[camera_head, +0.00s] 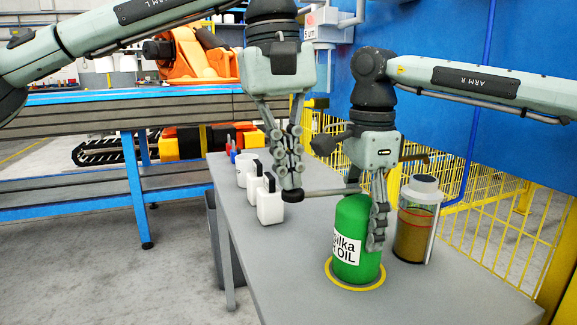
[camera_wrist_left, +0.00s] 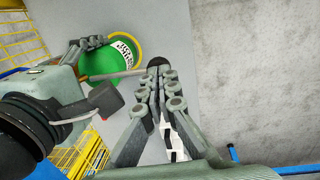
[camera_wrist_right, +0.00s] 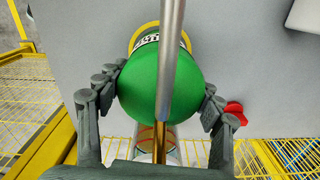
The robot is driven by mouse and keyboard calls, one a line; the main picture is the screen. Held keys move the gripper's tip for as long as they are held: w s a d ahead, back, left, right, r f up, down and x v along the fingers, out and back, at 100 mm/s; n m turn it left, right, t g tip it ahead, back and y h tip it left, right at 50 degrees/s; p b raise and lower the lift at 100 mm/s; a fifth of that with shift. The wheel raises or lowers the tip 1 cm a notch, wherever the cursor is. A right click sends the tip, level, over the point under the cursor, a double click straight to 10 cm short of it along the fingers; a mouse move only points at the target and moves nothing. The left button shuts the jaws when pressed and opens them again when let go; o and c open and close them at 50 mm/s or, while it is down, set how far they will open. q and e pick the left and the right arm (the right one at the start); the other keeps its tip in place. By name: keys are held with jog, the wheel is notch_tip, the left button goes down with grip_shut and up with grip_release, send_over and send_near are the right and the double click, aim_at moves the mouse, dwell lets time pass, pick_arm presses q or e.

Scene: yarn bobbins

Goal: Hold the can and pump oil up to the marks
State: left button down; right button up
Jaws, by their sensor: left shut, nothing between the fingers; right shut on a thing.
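A green oil can (camera_head: 352,225) with a white label stands upright inside a yellow ring (camera_head: 358,287) on the grey table. My right gripper (camera_wrist_right: 160,85) is shut on the can, one finger on each side. A pump lever (camera_head: 330,192) runs left from above the can to a dark knob (camera_wrist_left: 158,62). My left gripper (camera_head: 291,185) is shut and empty, its fingertips at the knob; whether they touch it I cannot tell. A clear jar (camera_head: 415,222) with brownish oil and red marks stands right of the can. The exact oil level against the marks is too small to tell.
White bottles (camera_head: 269,206) and a white mug (camera_head: 243,168) stand along the table's left side (camera_head: 240,265). A yellow mesh fence (camera_head: 500,222) and a blue wall are behind. The table's front is clear.

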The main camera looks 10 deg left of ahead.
pick_arm(q)
jog(key=shift+f, duration=0.95)
jog(key=shift+r, duration=0.15)
notch_tip(320, 180, up, 14)
jog(key=a, duration=0.1)
jog(key=shift+a, duration=0.25)
jog(key=shift+s, duration=0.1)
dwell(0.6)
pick_arm(e)
jog(key=o, duration=1.6)
jog(key=shift+c, duration=0.2)
